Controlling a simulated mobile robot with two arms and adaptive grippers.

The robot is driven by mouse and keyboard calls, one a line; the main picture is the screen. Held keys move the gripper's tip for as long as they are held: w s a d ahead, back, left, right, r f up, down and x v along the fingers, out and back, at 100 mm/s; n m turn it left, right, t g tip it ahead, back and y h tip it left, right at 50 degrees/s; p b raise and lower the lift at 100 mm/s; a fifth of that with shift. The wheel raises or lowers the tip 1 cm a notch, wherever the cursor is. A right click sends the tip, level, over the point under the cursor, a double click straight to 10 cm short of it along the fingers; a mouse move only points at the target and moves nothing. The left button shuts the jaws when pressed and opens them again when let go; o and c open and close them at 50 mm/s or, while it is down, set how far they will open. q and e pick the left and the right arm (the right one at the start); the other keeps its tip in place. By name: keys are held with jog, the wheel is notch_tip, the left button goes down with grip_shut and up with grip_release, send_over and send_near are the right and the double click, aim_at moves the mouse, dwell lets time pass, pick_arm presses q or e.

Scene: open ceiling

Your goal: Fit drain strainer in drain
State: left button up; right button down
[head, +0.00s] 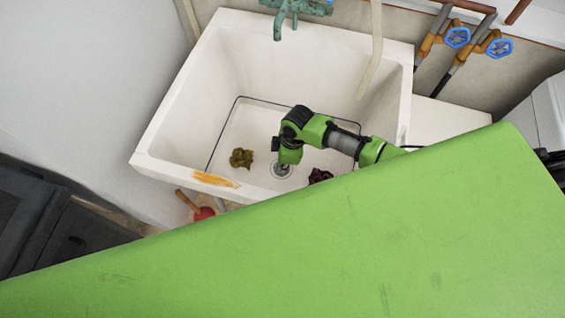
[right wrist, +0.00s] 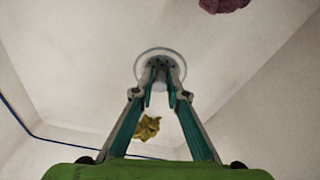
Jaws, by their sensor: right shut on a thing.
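The drain (head: 275,172) is a pale round ring in the floor of the white sink (head: 165,167). In the right wrist view the drain ring (right wrist: 141,66) shows just beyond my fingertips. My right gripper (head: 284,168) reaches down over the drain. In the right wrist view its teal fingers (right wrist: 161,82) come together on the drain strainer (right wrist: 160,62), a small round piece with dark holes. The strainer lies within the ring's outline; I cannot tell whether it is seated or just above. My left gripper is out of view.
An olive-yellow crumpled cloth (head: 241,158) lies on the sink floor left of the drain, and a dark purple one (head: 319,176) lies to the right. A teal faucet (head: 284,15) is at the back rim. The sink walls surround my right arm.

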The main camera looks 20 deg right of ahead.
jog(key=shift+f, duration=0.15)
jog(key=c, duration=1.9)
grip_release()
jog(key=r, duration=0.4)
jog(key=d+r, duration=0.1)
jog(key=r, duration=0.7)
jog(key=shift+s+d, duration=0.3)
